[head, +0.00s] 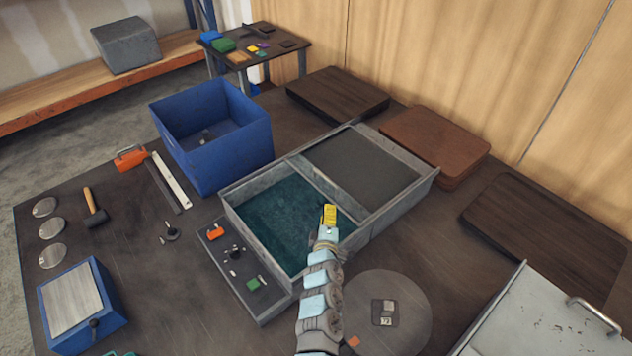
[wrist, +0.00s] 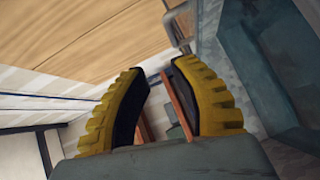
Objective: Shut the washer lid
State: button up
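A grey open-topped tank (head: 230,205), which looks like the washer, stands mid-table. One part has a teal inside (head: 285,222), the other a dark flat surface (head: 360,168). A pale grey panel (head: 545,325) with a bar handle (head: 595,316) is at the lower right, cut off by the frame; it may be the lid, but I cannot tell. My gripper (head: 329,214) appears over the teal part. In the wrist view, my gripper's yellow fingers (wrist: 158,75) are apart with nothing held. A metal handle (wrist: 180,28) shows beyond them, beside a teal-walled basin (wrist: 262,70).
A blue bin (head: 215,150) stands behind left of the tank. Brown boards (head: 435,145) lie behind and right. A small control plate (head: 240,265) with loose parts is at the tank's left. A round plate (head: 400,300) lies in front. A hammer (head: 92,205) lies far left.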

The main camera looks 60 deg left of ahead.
jog(key=s+a+f, duration=0.1)
jog(key=a, duration=0.1)
jog(key=b, duration=0.2)
send_near(325, 176)
jog(key=shift+r+x, duration=0.2)
jog(key=shift+x, duration=1.85)
jog(key=shift+w+a+f+n+b, duration=0.3)
jog(key=shift+w+a+f+b, duration=0.35)
jog(key=shift+b, duration=0.4)
jog(key=shift+w+a+b, duration=0.1)
jog(key=shift+a+b, duration=0.3)
jog(key=shift+a, duration=0.05)
jog(key=shift+w+a+f+b, duration=0.25)
jog(key=shift+a+f+b, duration=0.15)
jog(key=shift+b, duration=0.45)
jog(key=b+x, duration=0.2)
jog(key=shift+r+b, duration=0.2)
jog(key=shift+b, duration=0.2)
